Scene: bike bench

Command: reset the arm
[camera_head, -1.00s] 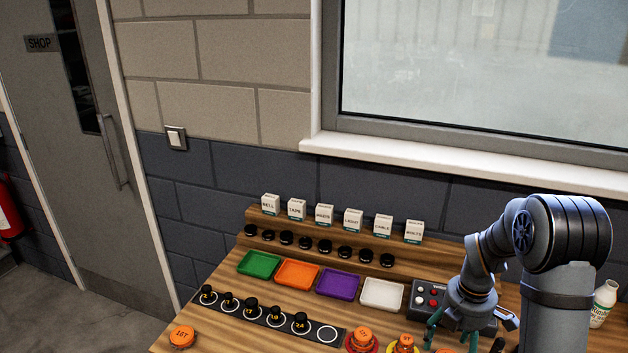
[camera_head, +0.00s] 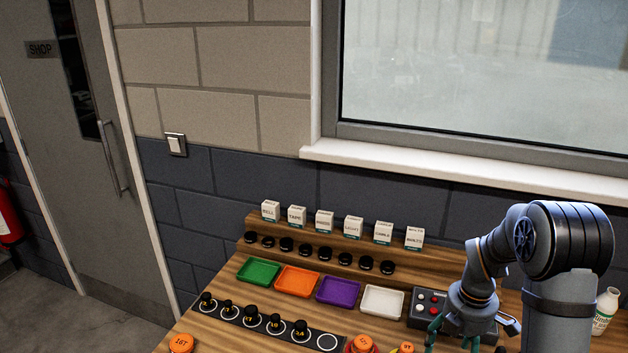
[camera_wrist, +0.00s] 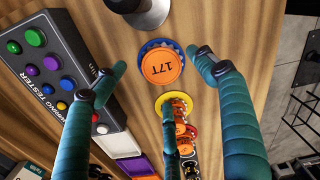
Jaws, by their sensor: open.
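My gripper (camera_head: 454,344) hangs low over the right part of the bench in the head view, its fingertips cut off by the lower edge. In the wrist view its teal fingers (camera_wrist: 160,78) are spread apart with nothing held between them. An orange cap marked 17T (camera_wrist: 162,66) on a blue toothed ring lies on the wood below, beyond the fingertips. My arm is bent, with its elbow high at the right of the head view.
A button box (camera_head: 430,302) stands close beside my gripper. Green, orange, purple and white trays (camera_head: 382,301) lie left of it. A black strip (camera_head: 262,323) holds several black-knobbed pieces. Small labelled boxes (camera_head: 324,222) line the back shelf. A white bottle (camera_head: 605,311) stands at right.

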